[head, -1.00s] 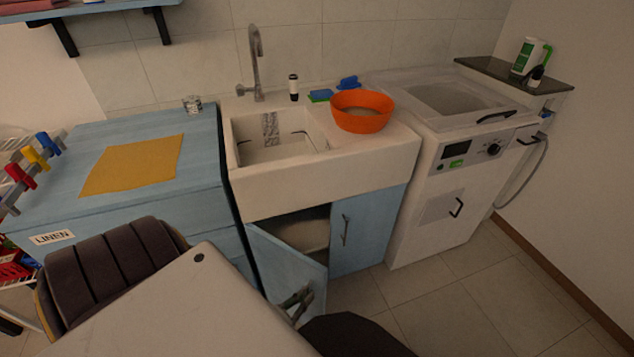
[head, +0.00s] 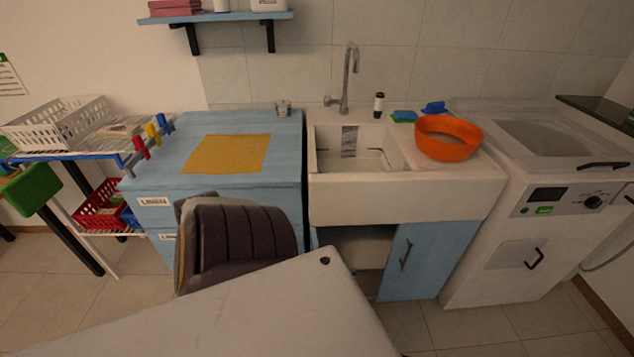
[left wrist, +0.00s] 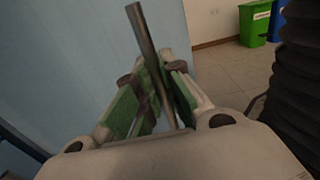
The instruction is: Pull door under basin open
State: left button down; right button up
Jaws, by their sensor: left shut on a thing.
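The basin (head: 400,203) is a white sink set over a blue cabinet. The cabinet's right door (head: 415,262) is shut, with a vertical metal handle. The left side of the cabinet stands open, and its dark opening (head: 352,234) shows. The open left door is mostly hidden behind my own body in the head view. In the left wrist view, a blue door panel (left wrist: 70,55) fills the left side. My left gripper (left wrist: 158,75), with green finger pads, is shut on the door's metal bar handle (left wrist: 142,32). My right gripper is not in view.
A white washing machine (head: 520,245) stands right. An orange bowl (head: 447,146) sits on the basin's edge. Green and blue bins (left wrist: 255,22) stand on open floor.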

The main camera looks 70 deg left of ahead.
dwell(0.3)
pick_arm(q)
jog(key=c, duration=1.5)
grip_release()
jog(key=shift+v, duration=6.05)
